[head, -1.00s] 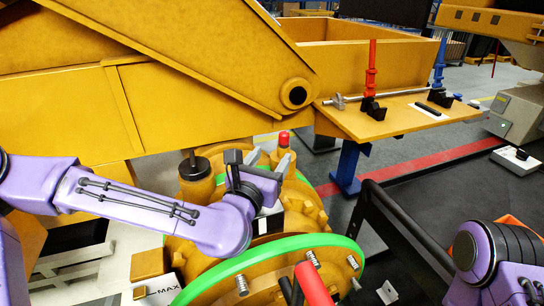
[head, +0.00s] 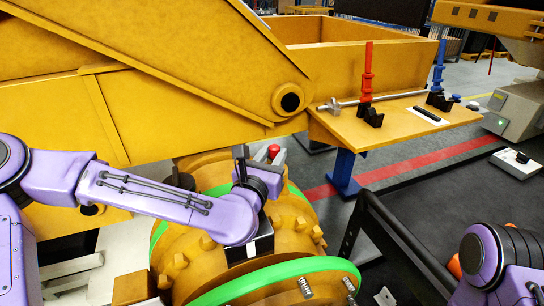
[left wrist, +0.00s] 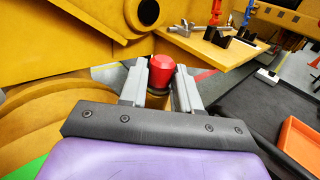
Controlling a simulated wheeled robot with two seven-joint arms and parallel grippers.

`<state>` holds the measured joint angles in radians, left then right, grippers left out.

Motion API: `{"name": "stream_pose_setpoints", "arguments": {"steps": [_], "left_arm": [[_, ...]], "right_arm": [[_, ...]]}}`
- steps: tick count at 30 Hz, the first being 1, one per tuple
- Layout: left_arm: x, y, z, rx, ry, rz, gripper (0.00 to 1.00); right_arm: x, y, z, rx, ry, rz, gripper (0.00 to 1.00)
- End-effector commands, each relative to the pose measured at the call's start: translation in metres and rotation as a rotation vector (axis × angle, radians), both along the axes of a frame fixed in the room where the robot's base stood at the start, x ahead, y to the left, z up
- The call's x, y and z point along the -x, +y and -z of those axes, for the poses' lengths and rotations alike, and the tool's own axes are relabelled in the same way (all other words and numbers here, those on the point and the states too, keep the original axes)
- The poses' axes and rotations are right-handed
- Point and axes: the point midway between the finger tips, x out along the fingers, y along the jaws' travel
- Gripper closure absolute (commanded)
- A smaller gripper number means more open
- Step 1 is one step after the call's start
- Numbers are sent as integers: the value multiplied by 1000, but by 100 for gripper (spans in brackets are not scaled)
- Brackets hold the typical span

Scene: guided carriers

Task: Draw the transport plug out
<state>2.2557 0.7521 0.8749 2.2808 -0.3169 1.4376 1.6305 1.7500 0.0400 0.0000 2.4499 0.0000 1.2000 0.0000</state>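The transport plug, a red round-capped piece, shows in the left wrist view (left wrist: 161,72) between the two grey fingers of my left gripper (left wrist: 160,92). A brownish part shows below the cap. In the head view the plug's red top (head: 273,151) shows beside one fingertip of my left gripper (head: 259,160), above the yellow round housing (head: 290,225). The fingers stand apart on either side of the plug; a firm grip is not visible. The plug's lower end is hidden. My right arm shows at the lower right, but its gripper is out of view.
A yellow shelf (head: 400,122) behind carries a red tool (head: 367,75), a blue tool (head: 438,70), black holders and a metal rod. A big yellow arm (head: 150,60) hangs over the housing. A green ring (head: 290,275) circles the front. A black frame (head: 385,235) stands to the right.

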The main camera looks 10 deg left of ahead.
Motion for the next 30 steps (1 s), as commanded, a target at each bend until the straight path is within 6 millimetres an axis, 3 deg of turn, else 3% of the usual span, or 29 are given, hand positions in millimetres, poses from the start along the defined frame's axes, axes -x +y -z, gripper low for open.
{"name": "stream_pose_setpoints", "arguments": {"steps": [1, 2, 30], "left_arm": [[0, 0, 0, 0, -1, 0, 91], [0, 0, 0, 0, -1, 0, 100], [0, 0, -31, 0, -1, 1, 100]], "right_arm": [[0, 0, 0, 0, 0, 0, 57], [0, 0, 0, 0, 0, 0, 57], [0, 0, -18, 0, 0, 0, 57]]}}
